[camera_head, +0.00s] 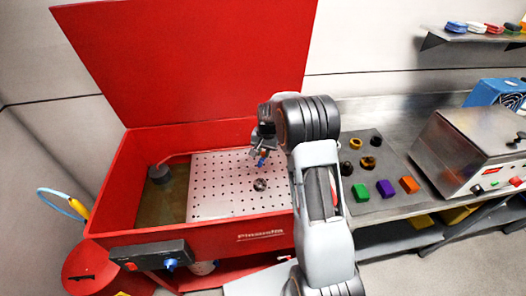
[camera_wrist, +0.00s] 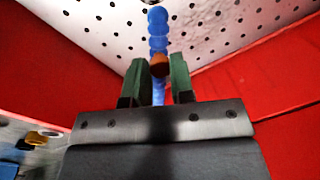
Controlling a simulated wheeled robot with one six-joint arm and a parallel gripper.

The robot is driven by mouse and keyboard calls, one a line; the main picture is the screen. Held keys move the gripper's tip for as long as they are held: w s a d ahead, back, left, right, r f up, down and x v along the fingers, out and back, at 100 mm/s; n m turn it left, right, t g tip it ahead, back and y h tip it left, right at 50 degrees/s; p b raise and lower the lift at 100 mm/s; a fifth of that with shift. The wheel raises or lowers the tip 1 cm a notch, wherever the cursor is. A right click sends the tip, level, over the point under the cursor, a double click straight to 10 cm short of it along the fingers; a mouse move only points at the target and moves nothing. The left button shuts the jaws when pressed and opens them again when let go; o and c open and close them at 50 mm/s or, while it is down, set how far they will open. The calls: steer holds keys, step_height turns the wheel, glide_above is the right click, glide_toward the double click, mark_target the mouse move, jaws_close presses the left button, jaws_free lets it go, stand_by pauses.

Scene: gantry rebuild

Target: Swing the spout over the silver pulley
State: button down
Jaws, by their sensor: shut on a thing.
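The spout is a blue segmented hose with an orange-brown piece on it. It shows in the wrist view (camera_wrist: 158,30) between the fingers of my gripper (camera_wrist: 160,80), which is shut on it. In the head view the spout (camera_head: 262,161) is a small blue bit below my gripper (camera_head: 259,150), partly hidden by the gripper and arm. The silver pulley (camera_head: 260,184) lies on the white perforated tray (camera_head: 215,175), a little nearer the front than the spout. The pulley cannot be made out in the wrist view.
The red washer basin (camera_head: 130,185) has its red lid (camera_head: 190,60) standing open behind. A dark cylinder (camera_head: 160,173) stands at the basin's left. On the bench to the right lie green (camera_head: 361,192), purple (camera_head: 385,188) and orange (camera_head: 409,184) blocks and several round parts.

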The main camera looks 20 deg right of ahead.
steer(key=c, duration=1)
jaws_free()
steer(key=r, duration=0.4)
steer(key=r+b, duration=0.1)
steer(key=r, duration=0.4)
steer(key=d+r, duration=0.1)
steer(key=r, duration=0.4)
steer(key=shift+s+b, duration=0.3)
steer(key=shift+s, duration=0.05)
steer(key=shift+f, duration=0.1)
steer(key=shift+s+a+r+n+t+h, duration=0.15)
steer(key=shift+s+a+r+n+t, duration=0.7)
steer(key=shift+s, duration=3.45)
steer(key=shift+s+a+f+n+t+h, duration=0.1)
steer(key=shift+s+a+n+t, duration=0.25)
steer(key=shift+s+a+n, duration=2.5)
steer(key=shift+s+d+r+m+t+h, duration=0.15)
steer(key=shift+s+d+r+m+t, duration=0.35)
steer(key=shift+s, duration=5.2)
